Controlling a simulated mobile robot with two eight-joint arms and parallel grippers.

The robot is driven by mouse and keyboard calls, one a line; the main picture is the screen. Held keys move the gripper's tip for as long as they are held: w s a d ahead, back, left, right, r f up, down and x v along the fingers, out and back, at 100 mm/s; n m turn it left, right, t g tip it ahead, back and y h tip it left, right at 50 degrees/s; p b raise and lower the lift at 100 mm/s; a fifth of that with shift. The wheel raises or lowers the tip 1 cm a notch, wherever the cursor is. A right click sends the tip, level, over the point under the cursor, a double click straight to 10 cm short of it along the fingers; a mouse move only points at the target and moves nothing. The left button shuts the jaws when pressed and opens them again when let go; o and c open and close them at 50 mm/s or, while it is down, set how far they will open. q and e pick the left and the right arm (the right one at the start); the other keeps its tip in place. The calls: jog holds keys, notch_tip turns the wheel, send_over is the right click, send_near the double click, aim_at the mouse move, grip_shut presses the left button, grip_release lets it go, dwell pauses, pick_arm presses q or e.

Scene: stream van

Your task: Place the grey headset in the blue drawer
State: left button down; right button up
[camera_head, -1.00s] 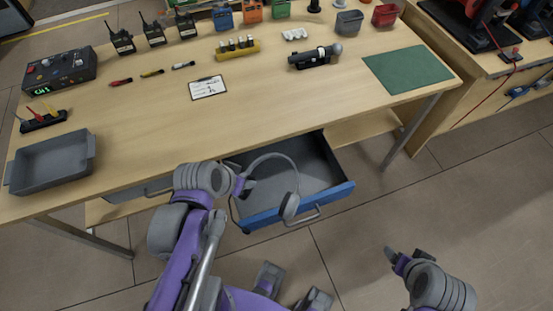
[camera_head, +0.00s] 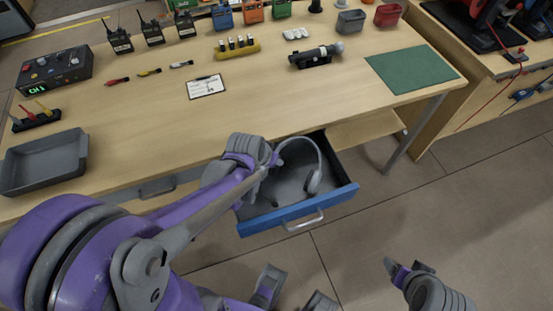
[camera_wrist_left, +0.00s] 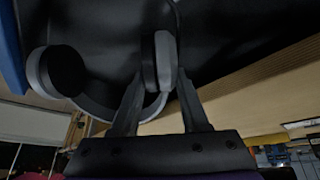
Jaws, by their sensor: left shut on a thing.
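The grey headset (camera_head: 316,157) is within the open blue drawer (camera_head: 298,211), seen from above, with one earcup (camera_head: 313,183) hanging toward the drawer's front. I cannot tell if it touches the drawer floor. My left gripper (camera_head: 271,163) is over the drawer's left part, shut on the headset. The left wrist view shows one earcup (camera_wrist_left: 165,60) at the fingers (camera_wrist_left: 160,105) and the other earcup (camera_wrist_left: 57,72) free at left. My right gripper (camera_head: 408,267) hangs empty over the floor at lower right, its fingers apart.
The wooden table (camera_head: 260,110) stands above the drawer, its front edge close to my left wrist. A grey tray (camera_head: 45,160) is at its left end and a green mat (camera_head: 408,70) at its right. Clipboard, radios and microphone are farther back. The floor right of the drawer is clear.

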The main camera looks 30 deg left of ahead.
pick_arm(q)
jog(key=shift+x, duration=1)
jog(key=shift+w+d+r+g, duration=0.1)
jog(key=shift+w+r+g, duration=0.2)
jog(key=shift+g, duration=0.4)
jog(key=shift+w+g, duration=0.6)
jog(key=shift+g, duration=0.4)
jog(key=shift+f, duration=0.85)
jog(key=shift+s, duration=0.15)
jog(key=shift+f, duration=0.1)
jog(key=c, duration=0.9)
grip_release()
jog(key=shift+f, duration=0.1)
jog(key=o, duration=0.5)
